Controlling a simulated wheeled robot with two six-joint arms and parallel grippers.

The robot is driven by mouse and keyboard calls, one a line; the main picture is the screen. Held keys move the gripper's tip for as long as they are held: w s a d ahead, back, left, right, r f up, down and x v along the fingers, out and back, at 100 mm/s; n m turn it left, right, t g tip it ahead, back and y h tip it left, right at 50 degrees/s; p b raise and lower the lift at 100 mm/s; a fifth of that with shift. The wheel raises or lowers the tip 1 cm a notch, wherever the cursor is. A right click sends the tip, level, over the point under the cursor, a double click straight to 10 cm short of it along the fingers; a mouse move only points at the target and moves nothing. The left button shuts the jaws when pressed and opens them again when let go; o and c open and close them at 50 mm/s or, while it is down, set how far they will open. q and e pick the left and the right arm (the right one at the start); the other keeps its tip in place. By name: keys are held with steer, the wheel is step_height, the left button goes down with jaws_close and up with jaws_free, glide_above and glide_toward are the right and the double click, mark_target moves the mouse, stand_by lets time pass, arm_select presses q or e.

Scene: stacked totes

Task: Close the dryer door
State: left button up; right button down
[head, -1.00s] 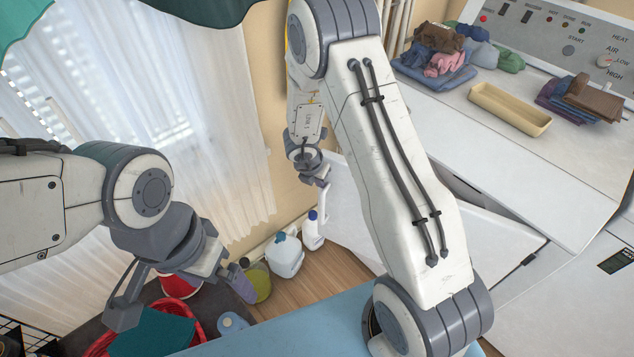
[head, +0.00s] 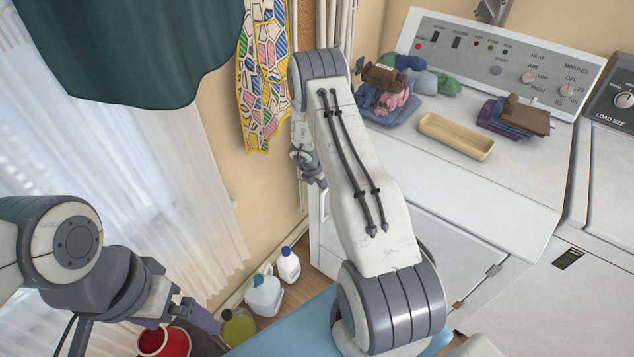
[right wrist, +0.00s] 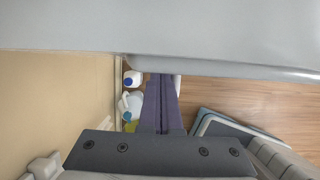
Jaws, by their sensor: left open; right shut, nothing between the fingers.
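The white dryer (head: 480,160) stands at the right in the head view, with its control panel at the back. Its door (head: 450,245) now lies close against the front, partly hidden behind my right arm; I cannot tell whether it is fully shut. My right gripper (head: 316,178) is by the dryer's left front edge, partly hidden. In the right wrist view its fingers (right wrist: 161,105) are shut and empty, just below a pale grey panel (right wrist: 220,35); contact cannot be told. My left gripper (head: 142,332) is open and empty at the lower left, away from the dryer.
A beige tray (head: 455,137) and folded clothes (head: 388,92) lie on the dryer top. A curtain (head: 180,170) hangs at the left.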

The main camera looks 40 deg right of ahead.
steer(key=s+a+r+b, duration=0.1)
steer(key=s+a+r, duration=0.1)
steer(key=a+r, duration=0.5)
step_height(320, 180, up, 2)
steer(key=shift+s+a+r, duration=0.15)
steer(key=shift+s+r, duration=0.05)
steer(key=shift+s, duration=0.05)
stand_by(0.3)
